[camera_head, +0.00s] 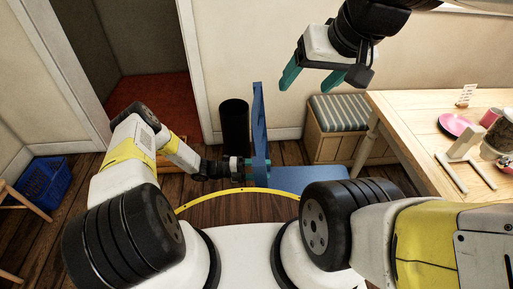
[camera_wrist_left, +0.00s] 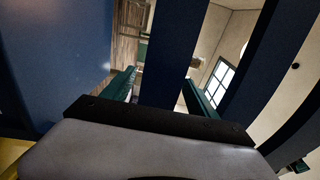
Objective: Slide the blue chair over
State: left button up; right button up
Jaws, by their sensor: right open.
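The blue chair (camera_head: 305,182) stands on the floor in front of me, its tall back (camera_head: 260,125) seen nearly edge-on. My left gripper (camera_head: 248,172) is at the near side of that back, low down. In the left wrist view a dark blue slat (camera_wrist_left: 175,45) of the chair runs between the two green fingers of my left gripper (camera_wrist_left: 160,76). The fingers stand apart on either side of it; whether they press on it I cannot tell. My right gripper (camera_head: 306,82) is open and empty, raised at the upper right.
A wooden table (camera_head: 408,108) with a pink plate (camera_head: 455,125), a mug and a white stand is at the right. A striped bench (camera_head: 338,114) and a black bin (camera_head: 234,125) stand by the wall. A blue crate (camera_head: 47,180) is at the left. A doorway opens at the back left.

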pick_arm(q)
grip_shut()
dwell(0.5)
